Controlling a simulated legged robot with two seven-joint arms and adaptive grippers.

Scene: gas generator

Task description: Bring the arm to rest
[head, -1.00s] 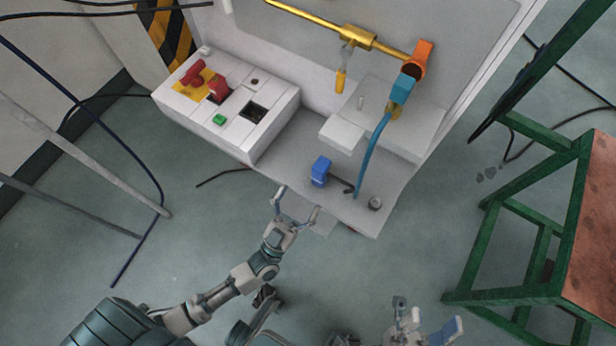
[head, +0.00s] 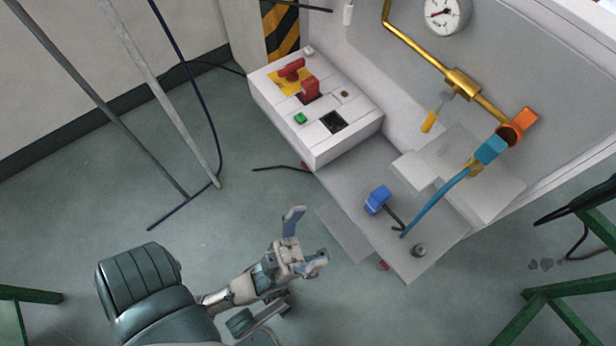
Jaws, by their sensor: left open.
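My left gripper (head: 306,240) is at the lower middle of the head view, open and empty. Its fingers stand apart, one pointing up and one to the right. It is over the floor, to the left of the generator's grey base shelf (head: 352,180), and looks apart from it. The gas generator's white control box (head: 316,103), with red switches (head: 309,88) and a green button (head: 300,118), is above the gripper in the picture. My right gripper is not in view.
A blue-handled lever (head: 378,199), a blue hose (head: 435,203) and an orange valve handle (head: 526,120) are on the generator. Grey poles (head: 165,100) and a dark cable stand at the left. Green frame bars (head: 560,300) are at lower right. The floor at centre left is clear.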

